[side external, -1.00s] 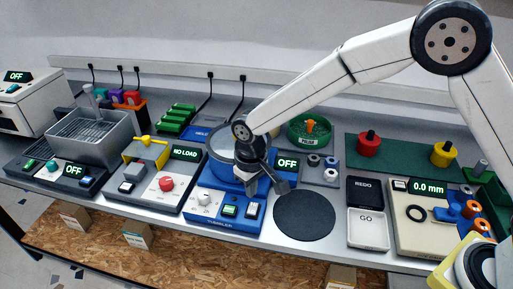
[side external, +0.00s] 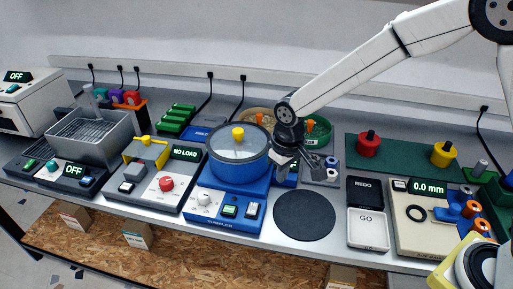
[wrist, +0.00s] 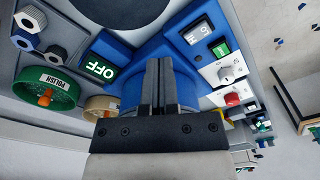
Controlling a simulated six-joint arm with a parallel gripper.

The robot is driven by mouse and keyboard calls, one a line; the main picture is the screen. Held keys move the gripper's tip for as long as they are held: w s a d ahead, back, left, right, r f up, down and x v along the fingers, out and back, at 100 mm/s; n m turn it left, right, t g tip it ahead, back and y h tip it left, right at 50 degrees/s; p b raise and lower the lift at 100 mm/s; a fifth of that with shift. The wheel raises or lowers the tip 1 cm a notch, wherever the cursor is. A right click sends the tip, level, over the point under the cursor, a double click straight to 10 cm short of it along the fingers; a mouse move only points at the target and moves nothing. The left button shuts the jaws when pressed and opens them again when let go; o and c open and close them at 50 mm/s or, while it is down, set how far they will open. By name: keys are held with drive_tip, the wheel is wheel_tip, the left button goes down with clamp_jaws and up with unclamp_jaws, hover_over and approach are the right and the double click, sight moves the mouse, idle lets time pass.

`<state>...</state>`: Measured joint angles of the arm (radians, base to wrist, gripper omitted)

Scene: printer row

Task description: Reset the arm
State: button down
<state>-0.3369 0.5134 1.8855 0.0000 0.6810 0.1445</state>
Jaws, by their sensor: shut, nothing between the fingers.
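My gripper (side external: 301,166) is shut and empty. In the side view it hangs above the bench, just right of the blue tumbler (side external: 238,157) with its yellow-knobbed clear lid, and above the back edge of the black round pad (side external: 304,214). In the wrist view the two dark fingers (wrist: 158,82) lie side by side, with the blue tumbler body (wrist: 183,88) behind them. The tumbler's OFF display (wrist: 101,68) shows left of the fingers in that view; in the side view my gripper partly hides it.
A green POLISH bowl (side external: 318,131) and a tan bowl (side external: 259,115) stand behind my gripper. REDO (side external: 365,193) and GO (side external: 367,229) trays lie to the right. A green mat (side external: 401,157) carries red and yellow knobbed pieces. Open air lies above the bench.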

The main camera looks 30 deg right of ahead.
drive_tip(key=s+d+r+m+t, duration=0.1)
drive_tip(key=s+d+r+m, duration=0.1)
drive_tip(key=s+d, duration=1.2)
drive_tip(key=shift+d+t, duration=0.35)
drive_tip(key=shift+t, duration=0.05)
drive_tip(key=shift+w+r, duration=0.1)
drive_tip(key=w+a+r+m+g, duration=0.2)
drive_tip(key=w+a+m, duration=0.7)
drive_tip(key=w+a, duration=0.8)
drive_tip(key=shift+w+a+r+g, duration=0.2)
drive_tip(key=shift+a+r+g, duration=0.15)
drive_tip(key=shift+a, duration=0.7)
drive_tip(key=shift+f, duration=0.1)
wheel_tip(320, 180, down, 14)
drive_tip(key=shift+r, duration=0.15)
